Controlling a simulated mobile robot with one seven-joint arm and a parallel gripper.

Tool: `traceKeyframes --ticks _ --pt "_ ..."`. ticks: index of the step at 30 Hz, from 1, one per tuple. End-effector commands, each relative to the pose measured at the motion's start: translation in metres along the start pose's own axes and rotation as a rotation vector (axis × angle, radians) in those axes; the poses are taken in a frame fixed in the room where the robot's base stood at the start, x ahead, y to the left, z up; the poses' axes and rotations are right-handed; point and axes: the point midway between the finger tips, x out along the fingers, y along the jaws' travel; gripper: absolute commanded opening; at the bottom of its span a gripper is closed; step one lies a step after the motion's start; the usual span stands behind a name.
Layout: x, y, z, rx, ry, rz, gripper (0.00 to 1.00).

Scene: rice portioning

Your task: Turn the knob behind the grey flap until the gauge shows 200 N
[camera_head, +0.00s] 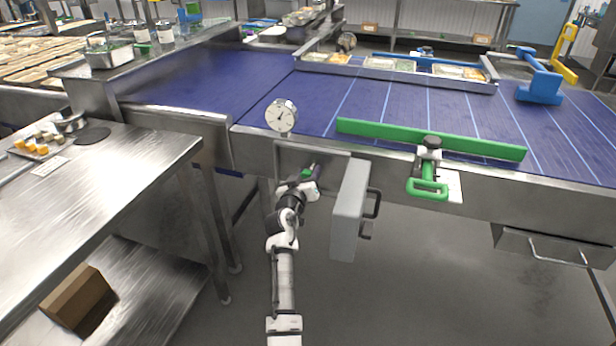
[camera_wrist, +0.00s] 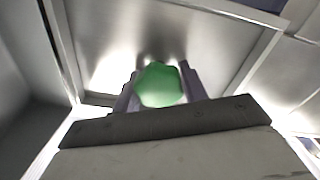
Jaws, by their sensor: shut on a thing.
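The grey flap (camera_head: 348,210) stands swung open on the right of a recess in the conveyor's front side. My gripper (camera_head: 307,176) reaches into this recess, left of the flap. In the wrist view a green knob (camera_wrist: 160,85) sits between the two fingers of my gripper (camera_wrist: 160,88), which are shut on it. In the head view only a small bit of green shows at the fingertips. The round white gauge (camera_head: 281,116) stands above the recess on the conveyor edge. Its needle and numbers are too small to read.
A green bar (camera_head: 430,140) lies across the blue belt (camera_head: 210,88), with a green-handled clamp (camera_head: 429,170) at its front. The open flap's dark handle (camera_head: 373,203) sticks out to the right. A steel table (camera_head: 90,190) stands at the left.

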Motion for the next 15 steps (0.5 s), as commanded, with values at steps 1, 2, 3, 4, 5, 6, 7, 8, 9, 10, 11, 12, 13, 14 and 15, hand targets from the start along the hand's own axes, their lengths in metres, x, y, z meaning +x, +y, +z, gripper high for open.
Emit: traceKeyframes --ticks 1,2,3,4,5,6,7,8,9,10,11,12,13,14,15 --pt "0.0001 0.0003 0.0003 -0.045 0.000 0.001 0.20" --pt "0.0001 0.0004 0.0002 -0.072 0.000 0.001 0.20" --pt "0.0001 0.0002 0.0001 -0.109 0.000 0.001 0.20" --pt "0.0001 0.0002 0.0000 -0.136 0.000 0.001 0.20" --pt "0.0001 0.0001 -0.0001 -0.162 0.000 0.001 0.20" --pt "0.0000 -0.0003 -0.0004 -0.195 0.000 0.000 0.20" --pt "0.0000 -0.0003 -0.0005 -0.219 0.000 0.000 0.20" --pt "0.0001 -0.0001 -0.0004 -0.243 0.000 0.001 0.20" --pt "0.0001 -0.0002 -0.0003 -0.273 0.000 0.001 0.20" --pt "0.0000 -0.0005 -0.0005 -0.293 0.000 0.000 0.20" --pt "-0.0001 -0.0009 -0.0007 -0.314 0.001 0.000 0.20" --pt "-0.0001 -0.0010 -0.0006 -0.339 0.001 0.000 0.20" --pt "0.0000 -0.0010 -0.0005 -0.356 0.000 0.000 0.20" --pt "0.0000 -0.0008 -0.0004 -0.373 0.000 0.000 0.20" --pt "0.0000 -0.0009 -0.0003 -0.393 0.000 0.000 0.20"
